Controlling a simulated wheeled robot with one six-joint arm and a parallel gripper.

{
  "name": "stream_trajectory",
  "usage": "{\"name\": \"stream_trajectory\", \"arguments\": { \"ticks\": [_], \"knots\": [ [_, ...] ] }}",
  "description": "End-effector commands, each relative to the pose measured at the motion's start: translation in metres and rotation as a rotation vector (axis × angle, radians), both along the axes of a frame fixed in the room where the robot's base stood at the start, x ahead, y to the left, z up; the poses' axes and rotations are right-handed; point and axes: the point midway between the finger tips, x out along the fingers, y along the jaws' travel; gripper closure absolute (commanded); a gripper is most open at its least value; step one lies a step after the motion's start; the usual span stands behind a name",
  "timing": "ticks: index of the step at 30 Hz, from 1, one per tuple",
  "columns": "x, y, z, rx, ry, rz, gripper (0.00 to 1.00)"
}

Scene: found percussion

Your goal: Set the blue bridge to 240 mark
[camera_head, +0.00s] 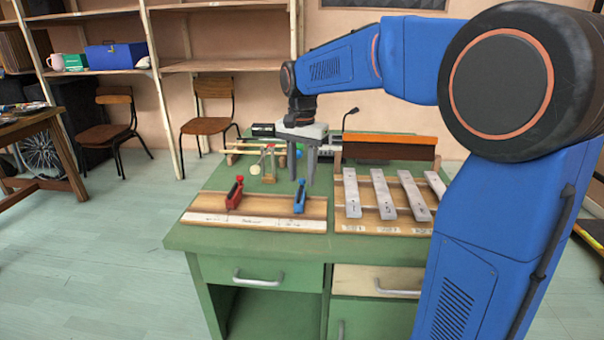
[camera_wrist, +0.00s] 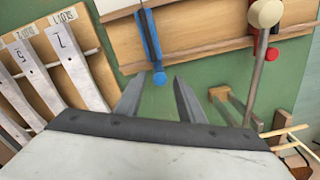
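The blue bridge (camera_head: 300,197) stands on a wooden board (camera_head: 205,203) with a white marked strip (camera_head: 255,222) along its front edge; the marks are too small to read. A red bridge (camera_head: 235,194) stands to its left on the same board. My gripper (camera_head: 294,174) points down above the bench, behind the blue bridge, fingers apart and empty. In the wrist view, my gripper (camera_wrist: 158,80) is open, and the blue bridge (camera_wrist: 151,40) lies just beyond the fingertips. The red bridge (camera_wrist: 271,53) is partly hidden there by a mallet.
Numbered metal bars (camera_head: 383,195) lie on a rack at the right of the green bench (camera_head: 195,238). A small wooden stand (camera_head: 268,165) with a round-headed mallet (camera_wrist: 265,14) is close to my gripper. A brown-orange box (camera_head: 388,148) stands behind the bars.

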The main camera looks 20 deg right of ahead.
Motion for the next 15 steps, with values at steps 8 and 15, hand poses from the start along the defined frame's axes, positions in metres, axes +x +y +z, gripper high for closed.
{"name": "stream_trajectory", "arguments": {
  "ticks": [8,15],
  "knots": [
    [0.0000,0.0000,-0.0006,0.000,0.000,0.000,0.69],
    [0.0000,0.0000,-0.0005,0.000,0.000,0.000,1.00]
  ]
}}
